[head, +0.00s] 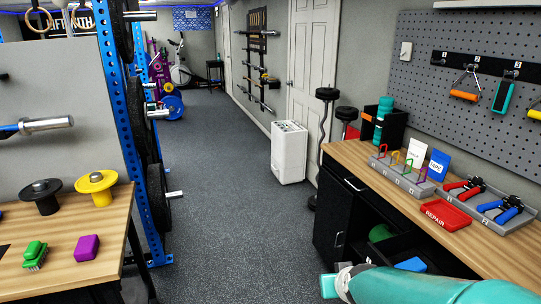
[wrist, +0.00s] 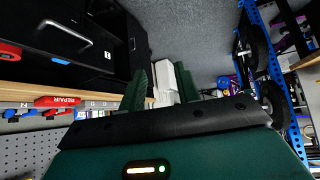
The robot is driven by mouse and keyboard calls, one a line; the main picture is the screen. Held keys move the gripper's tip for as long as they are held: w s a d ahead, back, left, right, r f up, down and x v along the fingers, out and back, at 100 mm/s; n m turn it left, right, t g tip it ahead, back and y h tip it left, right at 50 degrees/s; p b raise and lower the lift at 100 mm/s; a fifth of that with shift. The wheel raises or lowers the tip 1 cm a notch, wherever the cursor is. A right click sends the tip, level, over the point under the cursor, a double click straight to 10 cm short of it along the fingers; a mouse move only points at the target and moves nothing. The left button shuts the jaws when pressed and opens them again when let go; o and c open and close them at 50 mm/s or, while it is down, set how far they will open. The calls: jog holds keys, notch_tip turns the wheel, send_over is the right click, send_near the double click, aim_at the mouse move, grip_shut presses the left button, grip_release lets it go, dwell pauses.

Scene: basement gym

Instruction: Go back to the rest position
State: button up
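My gripper (wrist: 160,80) shows in the wrist view with its two dark green fingers apart and only the background seen through the gap. It is open and holds nothing. In the head view my teal arm reaches in low at the bottom right, beside the front of the wooden workbench (head: 480,244).
The black cabinet (head: 333,215) under the workbench has an open space holding a blue item (head: 411,264). A red repair tray (head: 446,214) lies on top. A left table (head: 65,270) and weight rack (head: 123,130) flank clear floor. A white appliance (head: 289,152) stands ahead.

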jog(key=s+r+g, duration=0.1)
jog(key=s+r, duration=0.4)
jog(key=s, duration=0.3)
jog(key=s+r+g, duration=0.1)
jog(key=s+r, duration=0.5)
jog(key=s, duration=0.3)
jog(key=shift+r+m+g, duration=0.25)
jog(key=shift+m+g, duration=0.05)
jog(key=shift+m, duration=0.1)
jog(key=shift+d, duration=0.15)
